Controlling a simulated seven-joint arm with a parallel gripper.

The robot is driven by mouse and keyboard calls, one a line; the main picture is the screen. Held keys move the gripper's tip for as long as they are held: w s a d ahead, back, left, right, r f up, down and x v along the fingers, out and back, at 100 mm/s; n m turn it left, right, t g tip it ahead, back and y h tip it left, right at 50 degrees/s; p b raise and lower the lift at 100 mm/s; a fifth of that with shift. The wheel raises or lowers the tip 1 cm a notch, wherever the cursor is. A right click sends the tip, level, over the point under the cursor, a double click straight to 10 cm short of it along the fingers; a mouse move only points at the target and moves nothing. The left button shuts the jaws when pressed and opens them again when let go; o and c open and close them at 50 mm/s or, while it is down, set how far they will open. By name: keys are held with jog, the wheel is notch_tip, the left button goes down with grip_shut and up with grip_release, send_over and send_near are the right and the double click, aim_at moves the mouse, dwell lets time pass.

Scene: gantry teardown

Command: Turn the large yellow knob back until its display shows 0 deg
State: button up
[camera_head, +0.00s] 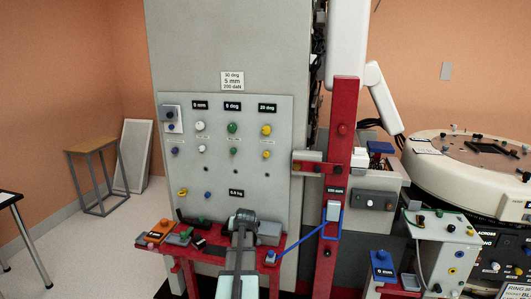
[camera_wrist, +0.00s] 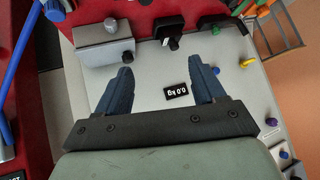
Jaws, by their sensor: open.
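The large yellow knob (camera_head: 266,130) is at the upper right of the pale control panel (camera_head: 284,180). The display (camera_head: 267,107) above it seems to read 20 deg, in small print. My gripper (camera_head: 243,215) is low in front of the panel, below and left of the knob, and apart from it. In the wrist view my gripper (camera_wrist: 160,72) has its two dark fingers spread with nothing between the tips. The large yellow knob is not recognisable in the wrist view.
A white knob (camera_head: 200,127) and a green knob (camera_head: 232,128) sit left of the yellow one, with smaller knobs below. A red bench (camera_head: 207,257) carries several tools below the panel. A red post (camera_head: 345,160) stands to the right.

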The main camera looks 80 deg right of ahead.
jog(key=d+r+t+h, duration=0.1)
jog(key=d+r+h, duration=0.35)
jog(key=r, duration=0.35)
jog(key=d+r+h, duration=0.3)
jog(key=d+r, duration=0.3)
jog(key=r, duration=0.3)
jog(key=m+g+h, duration=0.1)
jog(key=g+h, duration=0.3)
jog(key=h, duration=0.3)
send_near(266, 131)
jog(key=x, duration=0.9)
jog(key=shift+c, duration=0.4)
jog(key=c, duration=1)
